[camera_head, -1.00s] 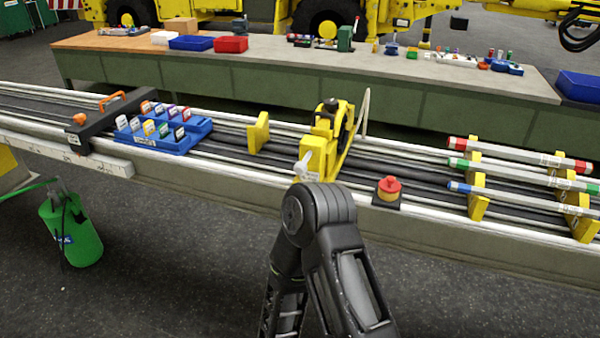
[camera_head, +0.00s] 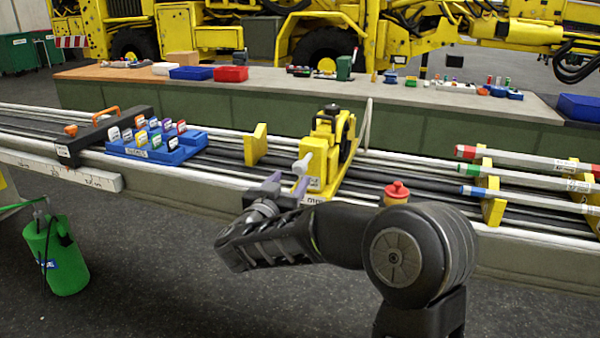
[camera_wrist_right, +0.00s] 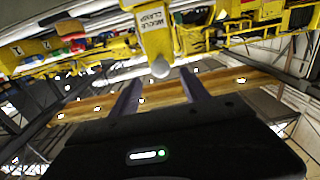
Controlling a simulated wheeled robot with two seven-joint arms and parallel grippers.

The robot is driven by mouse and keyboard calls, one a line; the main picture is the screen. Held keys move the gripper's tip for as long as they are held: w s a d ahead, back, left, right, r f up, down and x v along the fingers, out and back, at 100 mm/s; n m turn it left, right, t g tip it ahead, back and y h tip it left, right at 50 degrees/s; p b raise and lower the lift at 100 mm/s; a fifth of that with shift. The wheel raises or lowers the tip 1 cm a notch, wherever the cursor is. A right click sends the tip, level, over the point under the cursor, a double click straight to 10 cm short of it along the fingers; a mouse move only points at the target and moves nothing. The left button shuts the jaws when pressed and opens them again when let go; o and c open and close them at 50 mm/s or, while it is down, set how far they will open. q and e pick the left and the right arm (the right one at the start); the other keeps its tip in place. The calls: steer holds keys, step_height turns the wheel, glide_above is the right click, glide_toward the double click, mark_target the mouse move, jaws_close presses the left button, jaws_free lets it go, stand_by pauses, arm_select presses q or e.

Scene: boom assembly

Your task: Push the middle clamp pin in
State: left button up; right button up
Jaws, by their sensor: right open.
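The middle clamp (camera_head: 325,165) is a yellow block with a dark round part, standing on the rails. It shows in the right wrist view (camera_wrist_right: 153,36) with a label reading MIDDLE CLAMP. Its light grey pin (camera_head: 302,166) sticks out of the near face toward me; the rounded end shows in the right wrist view (camera_wrist_right: 160,68). My right gripper (camera_head: 287,184) is open and empty in front of the clamp, its fingers pointing at it. In the wrist view the pin's end appears just beyond the gap between the fingertips. Contact cannot be told. My left gripper is not in view.
A red button (camera_head: 397,191) stands right of the clamp, partly behind my arm. A blue tray (camera_head: 155,150) of coloured tags lies to the left, with a yellow bracket (camera_head: 255,145) between. Striped rods (camera_head: 520,160) rest at the right.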

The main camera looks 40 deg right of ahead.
mark_target(298, 170)
steer(key=shift+p+x, duration=0.35)
steer(key=shift+x, duration=3.6)
steer(key=shift+f, duration=0.1)
steer(key=shift+c, duration=0.3)
jaws_close()
